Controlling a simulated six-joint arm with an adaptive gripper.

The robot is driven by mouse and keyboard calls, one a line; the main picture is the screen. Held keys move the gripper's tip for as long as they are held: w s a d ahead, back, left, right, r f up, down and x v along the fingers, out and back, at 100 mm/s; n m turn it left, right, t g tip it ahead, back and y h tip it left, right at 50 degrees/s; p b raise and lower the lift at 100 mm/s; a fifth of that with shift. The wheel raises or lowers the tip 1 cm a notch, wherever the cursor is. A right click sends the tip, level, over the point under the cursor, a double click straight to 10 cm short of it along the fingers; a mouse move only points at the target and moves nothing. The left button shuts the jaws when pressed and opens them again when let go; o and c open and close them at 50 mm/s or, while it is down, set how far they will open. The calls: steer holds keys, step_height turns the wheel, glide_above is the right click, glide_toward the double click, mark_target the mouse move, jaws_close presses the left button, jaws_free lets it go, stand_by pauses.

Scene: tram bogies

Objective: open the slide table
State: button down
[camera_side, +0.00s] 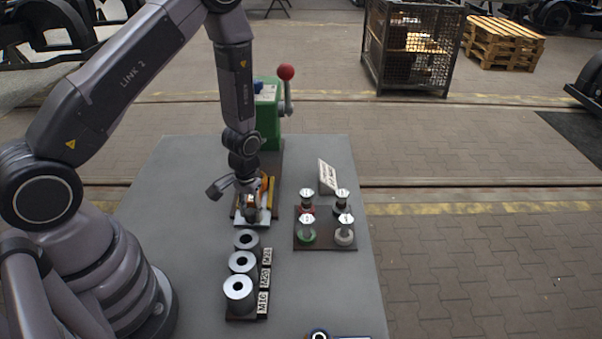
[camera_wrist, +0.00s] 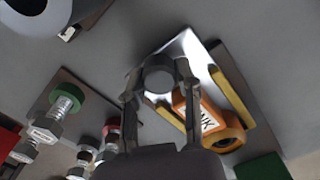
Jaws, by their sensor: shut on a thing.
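The slide table (camera_wrist: 197,45) shows in the wrist view as a shiny silver plate between yellow rails on a dark base. An orange block (camera_wrist: 205,117) with a white label and a dark round opening sits on it. A grey round knob (camera_wrist: 158,79) stands at the plate's near end. My gripper (camera_wrist: 157,70) is shut on this knob, one finger on each side. In the side view my gripper (camera_side: 250,203) is low over the slide table (camera_side: 241,221), hiding much of it.
A green machine (camera_side: 266,105) with a red-knobbed lever (camera_side: 286,73) stands behind. A dark tray (camera_side: 326,243) with several bolts lies to the right, a small sign (camera_side: 327,176) behind it. Grey cylinders (camera_side: 238,289) with size labels stand in front. The bench's left side (camera_side: 180,200) is clear.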

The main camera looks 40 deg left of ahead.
steer(key=shift+s+d, duration=0.2)
steer(key=shift+d, duration=0.05)
steer(key=c, duration=0.8)
jaws_free()
step_height(320, 180, up, 12)
steer(key=shift+r, duration=0.1)
